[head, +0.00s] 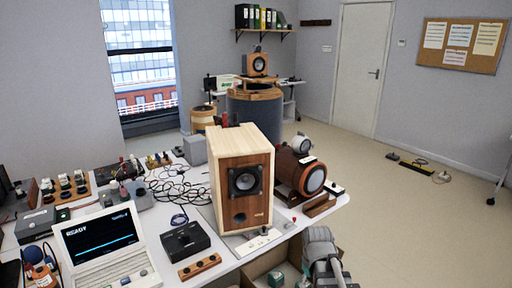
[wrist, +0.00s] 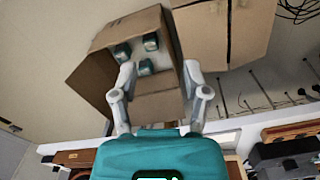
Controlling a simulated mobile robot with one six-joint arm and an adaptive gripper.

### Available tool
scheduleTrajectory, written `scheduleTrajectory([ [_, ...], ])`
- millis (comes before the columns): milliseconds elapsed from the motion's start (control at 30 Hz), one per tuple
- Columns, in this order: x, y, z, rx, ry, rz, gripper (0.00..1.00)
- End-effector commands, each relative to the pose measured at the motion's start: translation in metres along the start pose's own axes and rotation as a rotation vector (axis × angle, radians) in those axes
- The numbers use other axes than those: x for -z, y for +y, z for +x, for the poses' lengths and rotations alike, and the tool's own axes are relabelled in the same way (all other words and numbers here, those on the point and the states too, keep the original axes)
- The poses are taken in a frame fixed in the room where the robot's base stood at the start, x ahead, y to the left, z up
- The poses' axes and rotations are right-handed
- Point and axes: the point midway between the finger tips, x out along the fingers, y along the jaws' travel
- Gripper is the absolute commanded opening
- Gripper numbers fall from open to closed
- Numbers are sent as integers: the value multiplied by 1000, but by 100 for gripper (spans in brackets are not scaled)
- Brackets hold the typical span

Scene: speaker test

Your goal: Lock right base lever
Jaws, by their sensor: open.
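A wooden speaker (head: 240,180) stands upright on a pale base (head: 262,242) near the table's front edge. Small fittings, including a red knob (head: 293,221), show along the base's front and right side. They are too small to tell which is the right base lever or how it is set. My gripper (wrist: 158,78) is open with nothing between its fingers; the wrist view has an open cardboard box (wrist: 92,72) beyond it. In the head view my arm's end (head: 325,258) is at the lower right, beside the table edge; its fingertips cannot be made out there.
The white table (head: 152,213) holds a laptop (head: 98,238), a black box (head: 185,240), tangled cables (head: 172,186) and a round dark wooden speaker (head: 302,176). The cardboard box, with teal items inside, also shows below the table edge (head: 262,266). Open floor lies to the right.

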Motion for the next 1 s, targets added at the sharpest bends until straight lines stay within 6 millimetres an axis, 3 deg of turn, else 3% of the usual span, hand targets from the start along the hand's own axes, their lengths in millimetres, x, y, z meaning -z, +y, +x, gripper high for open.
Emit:
scheduleTrajectory([
  [533,-34,-13,18,0,0,369,60],
  [1000,-32,-12,-31,0,0,361,60],
])
